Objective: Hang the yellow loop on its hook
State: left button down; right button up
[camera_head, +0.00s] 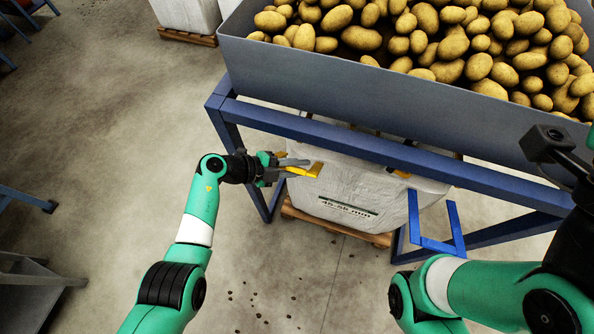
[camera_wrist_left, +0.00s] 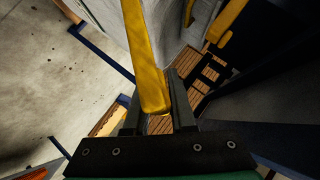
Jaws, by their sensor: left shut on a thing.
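A yellow loop (camera_head: 305,171) is held in my left gripper (camera_head: 292,168), in front of the white bulk bag's upper left corner, below the blue frame rail. In the left wrist view the loop appears as a flat yellow strap (camera_wrist_left: 146,60), its near end between the jaws of my left gripper (camera_wrist_left: 157,108). The strap runs away from the jaws toward the bag. A second yellow strap (camera_head: 402,174) shows at the bag's upper right, and a yellow strap (camera_wrist_left: 226,20) shows at the wrist view's top. I cannot make out a hook. My right gripper is out of view.
The white bag (camera_head: 370,190) stands on a wooden pallet (camera_head: 318,221) beneath a blue frame (camera_head: 390,152). A grey bin (camera_head: 330,91) full of potatoes sits above. My right arm is at the right. The floor (camera_head: 110,110) at left is open.

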pick_arm(q)
jog(key=shift+w+r, duration=0.25)
jog(key=shift+w, duration=0.05)
jog(key=c, duration=1.2)
grip_release()
jog(key=o, duration=0.4)
jog(key=shift+w+d, duration=0.1)
jog(key=shift+w, duration=0.15)
jog(key=shift+c, duration=0.2)
jog(key=shift+s, duration=0.1)
jog(key=shift+s, duration=0.1)
